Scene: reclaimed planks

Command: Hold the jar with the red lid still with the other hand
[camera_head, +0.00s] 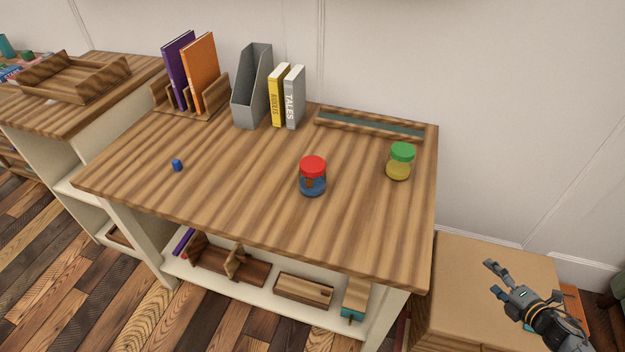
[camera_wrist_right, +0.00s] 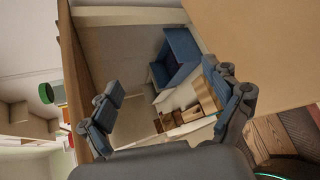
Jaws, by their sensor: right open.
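The jar with the red lid (camera_head: 312,179) stands upright on the wooden table top (camera_head: 240,190), near its front edge. My right gripper (camera_head: 493,279) is open and empty, off the table's right side and well apart from the jar. In the right wrist view its two fingers (camera_wrist_right: 163,82) are spread with nothing between them. My left gripper is in neither view, and nothing touches the jar.
A green-lidded jar (camera_head: 400,162) with yellow contents stands to the right, and a small blue piece (camera_head: 177,165) lies left. Books (camera_head: 198,75), a grey file holder (camera_head: 252,88) and a shallow tray (camera_head: 368,124) line the back. A cardboard-coloured box (camera_head: 470,300) stands below my right gripper.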

